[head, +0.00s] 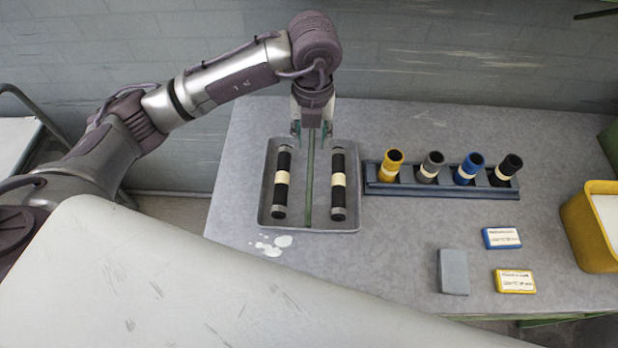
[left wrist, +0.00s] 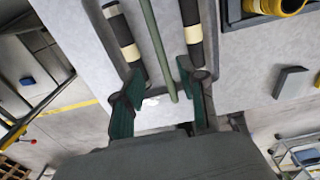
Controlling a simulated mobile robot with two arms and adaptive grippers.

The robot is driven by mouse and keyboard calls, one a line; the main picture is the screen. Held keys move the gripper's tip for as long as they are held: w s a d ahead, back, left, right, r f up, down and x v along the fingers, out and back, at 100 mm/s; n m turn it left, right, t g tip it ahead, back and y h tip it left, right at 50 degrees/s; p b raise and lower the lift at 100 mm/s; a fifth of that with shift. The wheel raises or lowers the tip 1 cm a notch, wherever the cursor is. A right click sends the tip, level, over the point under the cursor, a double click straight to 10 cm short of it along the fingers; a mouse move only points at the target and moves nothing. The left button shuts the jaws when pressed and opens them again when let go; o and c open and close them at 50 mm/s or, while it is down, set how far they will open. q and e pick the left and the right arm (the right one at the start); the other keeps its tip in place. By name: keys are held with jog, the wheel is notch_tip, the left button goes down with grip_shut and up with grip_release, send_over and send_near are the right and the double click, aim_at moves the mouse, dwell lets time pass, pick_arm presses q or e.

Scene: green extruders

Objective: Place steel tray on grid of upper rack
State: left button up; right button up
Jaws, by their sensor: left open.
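The steel tray (head: 297,195) lies flat on the grey worktable. It holds two black cylinders with cream bands, one on the left (head: 282,195) and one on the right (head: 338,195). A green bar (head: 310,190) runs lengthwise between them; it also shows in the left wrist view (left wrist: 158,48). My left gripper (head: 312,134) points down over the tray's far end, open and empty. In the left wrist view its green fingers (left wrist: 160,102) stand on either side of the bar, apart from it. Contact and exact height cannot be told. I cannot identify an upper rack. My right gripper is out of view.
A dark blue holder (head: 440,193) with yellow, grey, blue and black cylinders stands right of the tray. A grey block (head: 453,272), a blue box (head: 501,238) and a yellow box (head: 515,281) lie nearer. A yellow bin (head: 583,230) stands at the right edge.

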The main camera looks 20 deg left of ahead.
pick_arm(q)
send_over(311, 164)
jog(key=f, duration=0.4)
jog(key=shift+w+a+p, duration=0.15)
jog(key=shift+a+p, duration=0.05)
jog(key=shift+p, duration=0.15)
jog(key=shift+f, duration=0.25)
jog(key=shift+s+d+f+p, duration=0.1)
jog(key=shift+s+f+p, duration=0.1)
jog(key=shift+f+p, duration=0.6)
notch_tip(311, 164, down, 3)
jog(key=shift+f+p, duration=0.15)
jog(key=shift+p, duration=0.4)
jog(key=shift+f, duration=0.25)
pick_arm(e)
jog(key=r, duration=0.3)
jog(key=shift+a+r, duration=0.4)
pick_arm(q)
grip_shut()
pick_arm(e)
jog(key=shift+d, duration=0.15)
pick_arm(q)
jog(key=shift+r, duration=0.15)
